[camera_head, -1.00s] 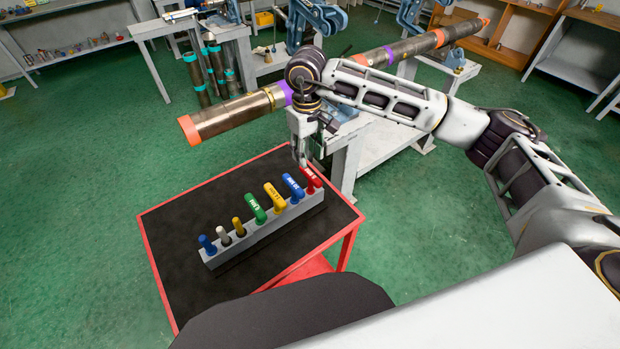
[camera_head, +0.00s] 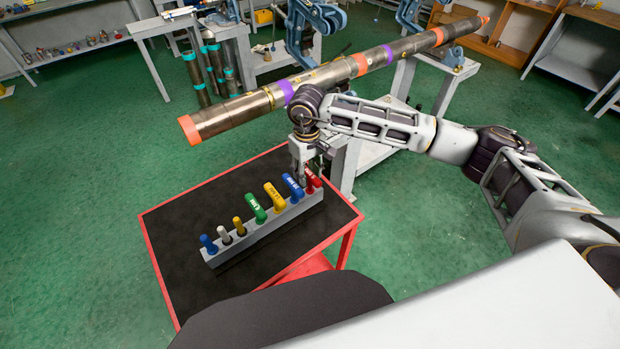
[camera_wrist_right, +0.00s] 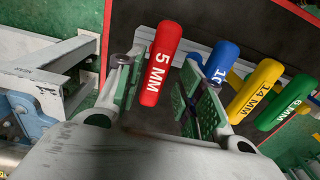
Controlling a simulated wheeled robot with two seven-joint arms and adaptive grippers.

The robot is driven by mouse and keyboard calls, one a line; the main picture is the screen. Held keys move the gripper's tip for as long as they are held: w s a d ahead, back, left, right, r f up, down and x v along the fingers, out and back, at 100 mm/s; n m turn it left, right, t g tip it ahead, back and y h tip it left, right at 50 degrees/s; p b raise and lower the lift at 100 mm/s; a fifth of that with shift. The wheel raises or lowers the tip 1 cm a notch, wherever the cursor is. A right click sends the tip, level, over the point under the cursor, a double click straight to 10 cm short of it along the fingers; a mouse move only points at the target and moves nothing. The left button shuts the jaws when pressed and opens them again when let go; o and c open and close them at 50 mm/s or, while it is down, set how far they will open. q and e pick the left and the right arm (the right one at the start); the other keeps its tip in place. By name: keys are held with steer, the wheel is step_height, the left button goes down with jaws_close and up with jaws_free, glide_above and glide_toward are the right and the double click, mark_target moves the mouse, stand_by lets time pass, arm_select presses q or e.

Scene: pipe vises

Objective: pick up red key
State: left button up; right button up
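The red key (camera_head: 313,181), marked 5 MM, stands at the right end of a grey holder (camera_head: 268,231) on the cart. My right gripper (camera_head: 303,180) is lowered over that end of the holder and partly covers the red key in the head view. In the right wrist view the red key (camera_wrist_right: 161,66) lies between the two open fingers. The left finger is close to it and a gap shows on the right, beside the blue key (camera_wrist_right: 217,62). Whether a finger touches the key, I cannot tell. My left gripper is not in view.
The blue key (camera_head: 292,186) stands close beside the right gripper. A yellow key (camera_head: 273,195), a green key (camera_head: 256,208) and smaller keys follow leftward. The red-edged cart (camera_head: 190,215) has clear black surface. A long pipe (camera_head: 335,72) runs behind the gripper.

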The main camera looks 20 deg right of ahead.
mark_target(309, 183)
steer(key=shift+f, duration=0.35)
steer(key=shift+f, duration=0.15)
steer(key=shift+d+f+p, duration=0.15)
steer(key=shift+f+p, duration=0.2)
steer(key=shift+f, duration=0.35)
steer(key=shift+d+f+p, duration=0.1)
steer(key=shift+f+p, duration=0.2)
steer(key=shift+f, duration=1.45)
steer(key=shift+c, duration=0.2)
jaws_close()
